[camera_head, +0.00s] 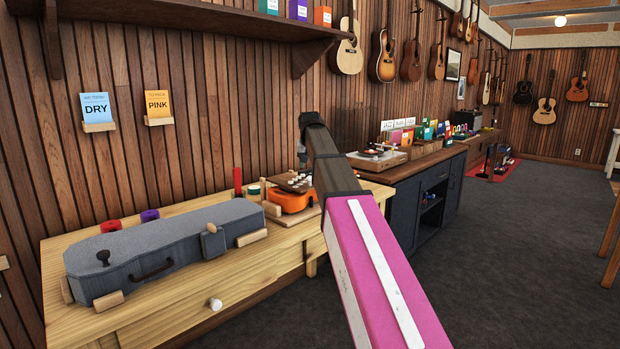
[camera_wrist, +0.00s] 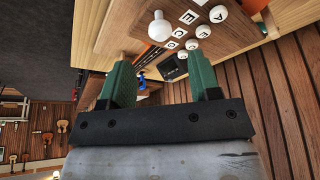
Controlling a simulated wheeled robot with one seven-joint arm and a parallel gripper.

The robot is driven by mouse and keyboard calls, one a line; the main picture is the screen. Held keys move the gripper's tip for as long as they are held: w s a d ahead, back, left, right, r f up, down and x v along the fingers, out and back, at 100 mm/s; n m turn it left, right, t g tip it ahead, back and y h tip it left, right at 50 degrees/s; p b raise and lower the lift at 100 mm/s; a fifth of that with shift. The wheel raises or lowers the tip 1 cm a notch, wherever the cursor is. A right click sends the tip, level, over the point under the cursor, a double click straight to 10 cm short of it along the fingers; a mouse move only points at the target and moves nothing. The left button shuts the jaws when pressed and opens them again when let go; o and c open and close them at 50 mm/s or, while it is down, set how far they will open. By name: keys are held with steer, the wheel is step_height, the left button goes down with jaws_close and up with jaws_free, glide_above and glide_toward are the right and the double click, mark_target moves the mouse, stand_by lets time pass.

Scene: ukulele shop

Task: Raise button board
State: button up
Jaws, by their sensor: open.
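The button board (camera_head: 294,183) is a dark brown board with several pale round buttons. It lies over an orange ukulele (camera_head: 292,203) at the right end of the wooden bench. In the wrist view the brown board (camera_wrist: 128,28) carries white buttons, letter tiles and a white round-headed knob (camera_wrist: 160,26). My gripper (camera_wrist: 158,62) has two green fingers, spread apart with nothing seen between them. The knob and board lie beyond the fingertips, apart from them as far as I can tell. In the head view my arm hides most of the gripper and the board's right side.
A grey ukulele case (camera_head: 165,245) lies on the bench (camera_head: 180,313) to the left, between wooden blocks. Red and purple rolls (camera_head: 150,215) stand behind it. A dark cabinet (camera_head: 412,205) with a turntable stands to the right.

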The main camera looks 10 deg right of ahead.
steer(key=x, duration=0.7)
steer(key=shift+f, duration=0.15)
